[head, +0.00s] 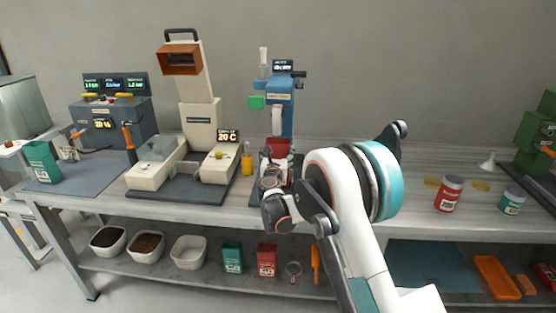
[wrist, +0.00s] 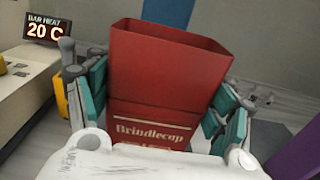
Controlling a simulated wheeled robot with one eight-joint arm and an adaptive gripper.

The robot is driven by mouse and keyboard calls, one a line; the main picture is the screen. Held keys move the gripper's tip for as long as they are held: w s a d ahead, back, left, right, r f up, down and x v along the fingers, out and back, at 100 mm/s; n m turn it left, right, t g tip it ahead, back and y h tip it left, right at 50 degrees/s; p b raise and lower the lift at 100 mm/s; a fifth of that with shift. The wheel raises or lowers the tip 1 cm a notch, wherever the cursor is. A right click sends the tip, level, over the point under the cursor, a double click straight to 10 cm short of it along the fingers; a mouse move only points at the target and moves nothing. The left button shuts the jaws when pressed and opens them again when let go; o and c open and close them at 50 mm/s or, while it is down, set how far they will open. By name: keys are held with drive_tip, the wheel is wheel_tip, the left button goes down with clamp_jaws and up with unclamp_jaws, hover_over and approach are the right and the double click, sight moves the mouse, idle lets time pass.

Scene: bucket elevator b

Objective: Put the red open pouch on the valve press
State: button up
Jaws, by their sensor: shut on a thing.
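My gripper (wrist: 158,100) is shut on the red open pouch (wrist: 165,65), with teal finger pads on both sides of it. The pouch is upright, its open mouth faces up, and pale "Brindlecup"-like lettering shows on its front. In the head view, a bit of the red pouch (head: 277,146) shows above my gripper (head: 273,165). The blue valve press (head: 280,110) stands on the bench directly behind the pouch. Its base is mostly hidden by my arm, so I cannot tell whether the pouch touches it.
A cream bar sealer (head: 200,122) with a 20 C display stands just left, beside a yellow bottle (head: 246,163). A green pouch (head: 41,161) stands far left. Red (head: 448,195) and green (head: 511,202) tins stand right. Another red pouch (head: 267,260) is on the lower shelf.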

drive_tip(key=shift+f, duration=0.45)
drive_tip(key=shift+f, duration=0.15)
drive_tip(key=o, duration=0.8)
drive_tip(key=shift+s+r, duration=0.2)
drive_tip(key=shift+s, duration=0.05)
drive_tip(key=s+p, duration=0.1)
drive_tip(key=s, duration=0.4)
drive_tip(key=s+p, duration=0.2)
drive_tip(key=s, duration=0.4)
drive_tip(key=shift+s+a, duration=0.2)
drive_tip(key=shift+s, duration=0.1)
